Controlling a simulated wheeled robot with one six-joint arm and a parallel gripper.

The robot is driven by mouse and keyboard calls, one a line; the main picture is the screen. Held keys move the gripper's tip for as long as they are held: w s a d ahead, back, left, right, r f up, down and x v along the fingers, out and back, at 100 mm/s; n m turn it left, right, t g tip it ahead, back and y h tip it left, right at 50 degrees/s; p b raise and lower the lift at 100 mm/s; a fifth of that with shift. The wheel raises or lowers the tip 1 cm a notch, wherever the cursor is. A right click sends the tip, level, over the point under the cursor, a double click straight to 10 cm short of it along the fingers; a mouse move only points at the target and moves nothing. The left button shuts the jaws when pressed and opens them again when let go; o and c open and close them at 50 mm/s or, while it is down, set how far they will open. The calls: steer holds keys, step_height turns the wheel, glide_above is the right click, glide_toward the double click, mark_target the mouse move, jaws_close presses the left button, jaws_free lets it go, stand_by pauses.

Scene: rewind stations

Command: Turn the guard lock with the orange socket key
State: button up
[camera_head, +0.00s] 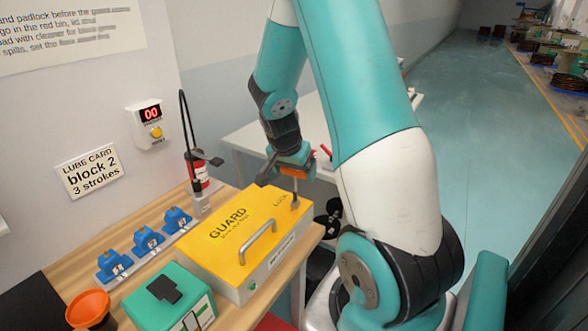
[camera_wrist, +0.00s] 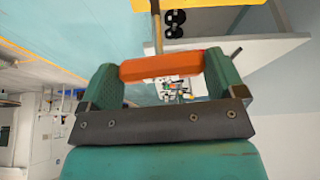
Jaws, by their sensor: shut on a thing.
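The guard (camera_head: 222,252) is a box with a yellow lid and a grey handle, closed on the wooden bench. The word LOCK is printed near its far right corner. My gripper (camera_head: 292,163) is above that corner, shut on the orange crossbar of the socket key (camera_head: 294,172). In the wrist view the orange bar (camera_wrist: 160,66) lies between the two green fingers (camera_wrist: 158,82), and its thin shaft points toward a yellow edge at the top. In the head view the shaft runs down to the lid by the LOCK label. Whether it is seated in the lock cannot be told.
Several blue blocks (camera_head: 147,239) stand left of the guard, with a red canister (camera_head: 198,172) behind. A teal box (camera_head: 168,300) and an orange funnel (camera_head: 88,307) are in front. A counter reading 00 (camera_head: 149,122) hangs on the wall. A white table stands beyond the bench.

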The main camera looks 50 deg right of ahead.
steer(key=shift+f+b, duration=0.75)
steer(key=shift+f, duration=0.15)
steer(key=shift+r, duration=0.1)
stand_by(0.3)
